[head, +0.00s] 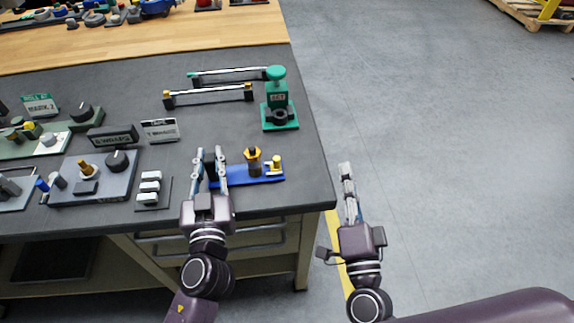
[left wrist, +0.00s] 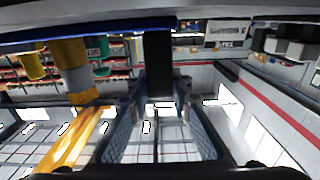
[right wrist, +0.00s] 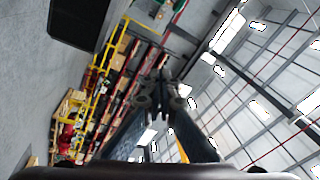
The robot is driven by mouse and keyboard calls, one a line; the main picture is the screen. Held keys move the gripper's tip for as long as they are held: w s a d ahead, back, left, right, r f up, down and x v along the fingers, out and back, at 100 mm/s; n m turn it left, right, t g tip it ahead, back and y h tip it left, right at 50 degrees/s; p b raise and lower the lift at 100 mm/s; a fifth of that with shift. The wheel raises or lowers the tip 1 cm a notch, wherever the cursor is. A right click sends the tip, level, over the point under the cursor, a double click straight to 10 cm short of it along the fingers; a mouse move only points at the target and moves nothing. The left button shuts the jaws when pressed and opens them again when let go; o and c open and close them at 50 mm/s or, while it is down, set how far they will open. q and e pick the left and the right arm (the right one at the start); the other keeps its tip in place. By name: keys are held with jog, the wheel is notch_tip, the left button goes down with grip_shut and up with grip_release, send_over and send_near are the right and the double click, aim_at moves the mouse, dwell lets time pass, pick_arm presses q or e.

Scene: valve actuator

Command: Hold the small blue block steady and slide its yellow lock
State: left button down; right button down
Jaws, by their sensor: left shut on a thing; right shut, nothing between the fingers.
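The small blue block (head: 233,180) is a flat blue base near the table's front right corner. It carries a dark post with a gold hex top (head: 253,158) and a small yellow lock (head: 274,164) at its right end. My left gripper (head: 209,158) is shut on a black upright part at the block's left end; this black part (left wrist: 158,65) also shows between the fingers in the left wrist view. My right gripper (head: 346,172) is shut and empty, out past the table's right edge, apart from the block.
A green stand (head: 279,105) and two silver rails (head: 208,95) lie behind the block. Grey switch panels (head: 95,178) and a small plate with white rockers (head: 149,188) stand to the left.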

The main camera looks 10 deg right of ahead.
aim_at(287, 177)
pick_arm(q)
jog(key=shift+f, duration=0.4)
pick_arm(e)
jog(key=s+a+f+m, duration=0.1)
jog(key=a, duration=0.2)
jog(key=a+f+m+g, duration=0.1)
jog(key=a+m, duration=0.1)
jog(key=s+a+f+m+g, duration=0.1)
jog(key=a+m, duration=0.1)
jog(key=a, duration=0.1)
jog(key=shift+s+a, duration=0.3)
jog(key=shift+s, duration=0.05)
jog(key=shift+w, duration=0.1)
jog(key=w, duration=0.9)
jog(key=shift+w+d, duration=0.3)
pick_arm(q)
jog(key=shift+s, duration=0.1)
pick_arm(e)
jog(key=a, duration=0.3)
jog(key=shift+s, duration=0.35)
jog(key=shift+s+a, duration=0.1)
jog(key=shift+a, duration=0.3)
